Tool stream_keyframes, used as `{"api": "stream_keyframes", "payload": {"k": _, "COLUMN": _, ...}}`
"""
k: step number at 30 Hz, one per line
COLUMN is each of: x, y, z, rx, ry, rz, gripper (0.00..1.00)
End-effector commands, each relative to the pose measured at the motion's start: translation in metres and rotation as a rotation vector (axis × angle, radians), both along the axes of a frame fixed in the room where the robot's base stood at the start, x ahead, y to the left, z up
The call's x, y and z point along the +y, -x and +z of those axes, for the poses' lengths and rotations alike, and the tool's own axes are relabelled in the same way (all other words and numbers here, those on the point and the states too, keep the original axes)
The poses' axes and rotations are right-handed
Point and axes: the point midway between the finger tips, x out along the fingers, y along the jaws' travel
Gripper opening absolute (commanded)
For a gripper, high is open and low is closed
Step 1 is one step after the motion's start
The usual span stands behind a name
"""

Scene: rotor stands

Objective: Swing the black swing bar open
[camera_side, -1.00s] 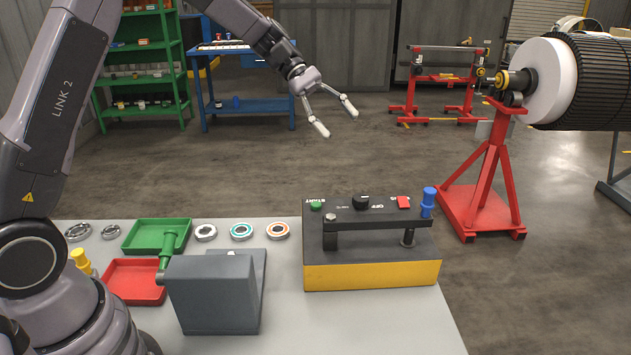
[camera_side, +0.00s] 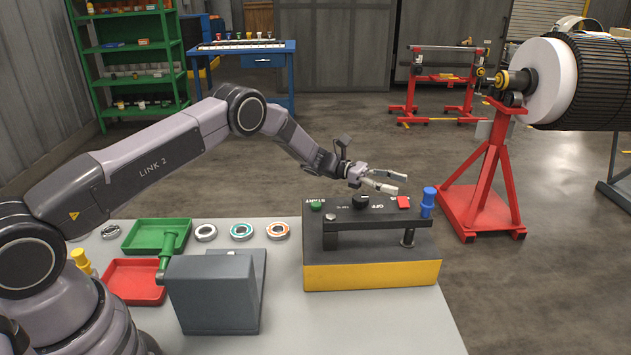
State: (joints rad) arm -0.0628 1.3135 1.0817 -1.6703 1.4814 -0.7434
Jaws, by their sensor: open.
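The black swing bar (camera_side: 375,224) lies level across the front of the control box (camera_side: 372,275), which has a dark top and a yellow lower front. One end sits on a pivot post at the left; the other end is by a short post at the right. A blue knob (camera_side: 428,202) stands upright at the bar's right end. My gripper (camera_side: 396,183) is open and empty, above the back of the box, behind the bar and up-left of the blue knob. It appears not to touch either.
Behind the bar, the panel carries a green start button (camera_side: 316,206), a black rotary switch (camera_side: 361,202) and a red switch (camera_side: 404,202). A grey block (camera_side: 210,295), a green tray (camera_side: 142,247), a red tray (camera_side: 130,290) and several rings lie left on the table.

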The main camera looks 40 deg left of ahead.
Motion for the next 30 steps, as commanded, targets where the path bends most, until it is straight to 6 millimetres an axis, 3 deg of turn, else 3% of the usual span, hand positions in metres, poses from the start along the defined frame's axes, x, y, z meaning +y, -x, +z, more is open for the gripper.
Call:
{"api": "stream_keyframes", "payload": {"k": 3, "x": -0.028, "y": -0.004, "z": 0.000, "rx": 0.000, "ry": 0.000, "rz": -0.004, "gripper": 0.50}}
{"api": "stream_keyframes", "payload": {"k": 9, "x": -0.061, "y": -0.011, "z": 0.000, "rx": -0.001, "ry": -0.002, "rz": -0.002, "gripper": 0.50}}
{"api": "stream_keyframes", "payload": {"k": 15, "x": -0.075, "y": -0.015, "z": 0.000, "rx": 0.000, "ry": -0.002, "rz": 0.000, "gripper": 0.50}}
{"api": "stream_keyframes", "payload": {"k": 23, "x": -0.076, "y": -0.015, "z": 0.000, "rx": 0.000, "ry": -0.002, "rz": 0.000, "gripper": 0.50}}
{"api": "stream_keyframes", "payload": {"k": 30, "x": -0.076, "y": -0.015, "z": 0.000, "rx": 0.000, "ry": -0.002, "rz": 0.000, "gripper": 0.22}}
